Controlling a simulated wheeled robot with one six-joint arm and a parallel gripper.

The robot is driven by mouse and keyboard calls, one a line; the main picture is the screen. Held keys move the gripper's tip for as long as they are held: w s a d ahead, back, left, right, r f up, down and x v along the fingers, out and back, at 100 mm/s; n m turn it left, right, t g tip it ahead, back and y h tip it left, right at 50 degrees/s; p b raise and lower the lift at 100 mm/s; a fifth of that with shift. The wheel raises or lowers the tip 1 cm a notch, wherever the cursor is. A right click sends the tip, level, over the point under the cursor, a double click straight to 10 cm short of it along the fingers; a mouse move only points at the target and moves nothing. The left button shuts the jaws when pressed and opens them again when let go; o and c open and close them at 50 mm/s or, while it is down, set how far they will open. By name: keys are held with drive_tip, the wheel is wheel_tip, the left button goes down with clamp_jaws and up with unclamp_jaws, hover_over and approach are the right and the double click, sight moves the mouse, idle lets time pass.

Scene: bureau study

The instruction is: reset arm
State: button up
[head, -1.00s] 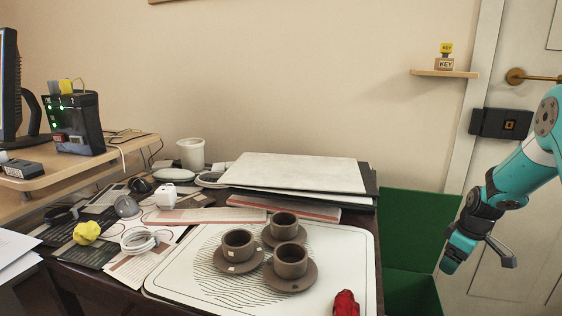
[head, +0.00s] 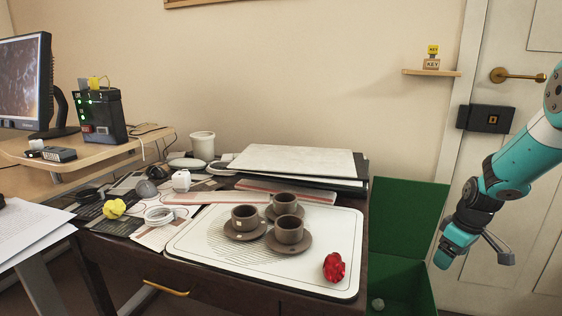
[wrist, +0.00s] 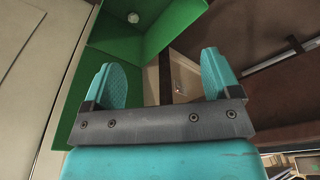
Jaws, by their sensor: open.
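My gripper (wrist: 165,80) is open and empty in the wrist view, its two teal fingers spread apart with nothing between them. In the head view my gripper (head: 446,258) hangs at the right, in front of the door and beside the green open box (head: 405,215). The box's green walls (wrist: 150,28) also show in the wrist view, beyond the left finger.
The dark desk holds a white tray (head: 200,250) with several brown cups and saucers and a red gem (head: 334,267). A white door (head: 525,190) with a lock box (head: 486,119) stands behind my arm. A small shelf (head: 432,72) holds a KEY block.

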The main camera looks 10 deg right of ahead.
drive_tip(key=s+a+r+m, duration=0.1)
drive_tip(key=s+a+r, duration=0.25)
drive_tip(key=a, duration=0.25)
drive_tip(key=s+a+r+m, duration=0.1)
drive_tip(key=s+a+r, duration=0.1)
drive_tip(key=a+r, duration=0.3)
drive_tip(key=s+a+n+g+y+b, duration=0.3)
drive_tip(key=s+a+b, duration=0.6)
drive_tip(key=s+a, duration=1.3)
wheel_tip(320, 180, up, 39)
drive_tip(key=w+a+n+t+p, duration=0.1)
drive_tip(key=p, duration=3.7)
drive_tip(key=shift+w+a+y, duration=0.15)
drive_tip(key=shift+a+y, duration=0.05)
drive_tip(key=shift+y, duration=0.1)
